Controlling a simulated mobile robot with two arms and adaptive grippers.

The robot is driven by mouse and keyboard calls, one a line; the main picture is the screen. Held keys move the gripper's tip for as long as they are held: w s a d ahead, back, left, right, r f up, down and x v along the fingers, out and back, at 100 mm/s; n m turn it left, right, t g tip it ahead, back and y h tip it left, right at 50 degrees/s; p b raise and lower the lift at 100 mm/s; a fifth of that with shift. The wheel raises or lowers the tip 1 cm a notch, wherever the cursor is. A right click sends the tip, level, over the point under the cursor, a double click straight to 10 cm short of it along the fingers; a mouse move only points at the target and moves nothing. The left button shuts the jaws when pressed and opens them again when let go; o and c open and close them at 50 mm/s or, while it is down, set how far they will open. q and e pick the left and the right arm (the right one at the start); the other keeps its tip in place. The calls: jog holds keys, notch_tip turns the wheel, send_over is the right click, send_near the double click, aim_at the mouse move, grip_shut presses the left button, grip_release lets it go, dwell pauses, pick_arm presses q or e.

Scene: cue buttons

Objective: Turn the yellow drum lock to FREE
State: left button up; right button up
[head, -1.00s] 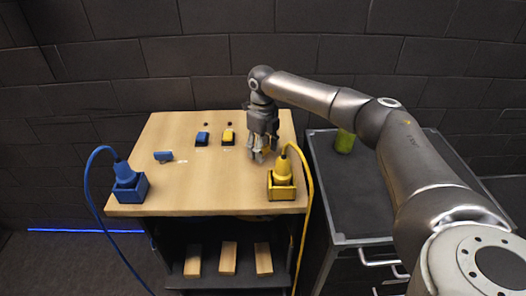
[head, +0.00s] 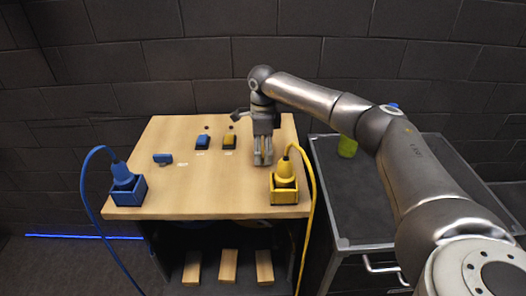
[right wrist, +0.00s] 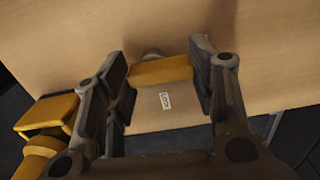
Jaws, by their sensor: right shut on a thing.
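The yellow drum lock's bar-shaped handle (right wrist: 160,71) lies between the two fingers of my right gripper (right wrist: 163,76) in the right wrist view, a finger against each end. In the head view my right gripper (head: 263,160) is low over the right part of the wooden top and hides the lock. A small white label (right wrist: 165,100) lies on the wood beside the handle; its print is too small to read. Most of the drum under the handle is hidden. My left gripper is not in view.
A yellow plug in its yellow box (head: 284,190) stands close in front of my right gripper, its cable dropping over the edge.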

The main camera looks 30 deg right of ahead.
aim_at(263, 151)
jog(key=shift+r, duration=0.1)
dwell(0.5)
jog(key=o, duration=1)
notch_tip(263, 151, up, 12)
jog(key=shift+f, duration=0.1)
